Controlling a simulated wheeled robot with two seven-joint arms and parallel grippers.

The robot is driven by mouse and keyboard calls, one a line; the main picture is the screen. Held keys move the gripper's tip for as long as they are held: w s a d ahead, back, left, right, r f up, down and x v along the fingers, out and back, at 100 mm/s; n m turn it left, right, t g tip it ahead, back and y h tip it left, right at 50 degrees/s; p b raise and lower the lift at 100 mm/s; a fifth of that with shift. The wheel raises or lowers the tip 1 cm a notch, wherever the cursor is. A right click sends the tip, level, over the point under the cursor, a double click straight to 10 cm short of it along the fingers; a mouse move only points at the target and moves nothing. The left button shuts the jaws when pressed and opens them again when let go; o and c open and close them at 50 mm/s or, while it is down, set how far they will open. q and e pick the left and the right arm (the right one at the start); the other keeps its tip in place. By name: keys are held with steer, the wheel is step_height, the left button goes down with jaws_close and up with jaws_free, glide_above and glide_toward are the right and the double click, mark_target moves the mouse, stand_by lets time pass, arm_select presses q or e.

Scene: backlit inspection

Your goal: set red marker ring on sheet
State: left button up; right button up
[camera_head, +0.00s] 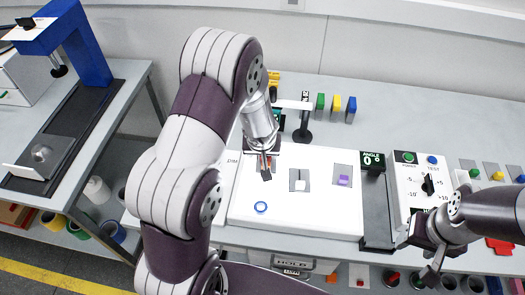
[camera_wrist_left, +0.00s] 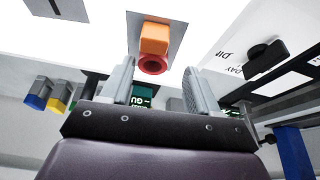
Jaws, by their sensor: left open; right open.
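A red ring (camera_wrist_left: 152,64) shows in the left wrist view against an orange block (camera_wrist_left: 155,38) over a grey square. My left gripper (camera_wrist_left: 161,72) is open, its fingers on either side of the ring with gaps. In the head view, my left gripper (camera_head: 266,170) is over the back left of the white sheet (camera_head: 305,218); the ring is mostly hidden there. A blue ring (camera_head: 261,207) lies on the sheet near its front left. My right gripper (camera_head: 431,270) is open and empty at the front right.
A white block (camera_head: 299,185) and a purple block (camera_head: 343,181) are on grey squares on the sheet. Coloured blocks (camera_head: 336,103) stand behind. The sheet's front middle is clear.

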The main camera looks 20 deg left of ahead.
arm_select(q)
steer(key=s+d+r+m+h+p, duration=0.1)
steer(key=s+d+r+p, duration=0.25)
steer(key=r, duration=0.35)
steer(key=s+d+r+m+h+p, duration=0.25)
steer(key=s+r, duration=0.25)
steer(key=r, duration=0.3)
steer(key=s+a+r+g+y, duration=0.2)
steer(key=s, duration=0.6)
steer(key=shift+s+m+g+b, duration=0.15)
steer(key=shift+m+g+b, duration=0.15)
steer(key=shift+m+g, duration=0.1)
step_height(320, 180, down, 2)
steer(key=shift+d+f+b, duration=0.1)
steer(key=shift+b, duration=1.05)
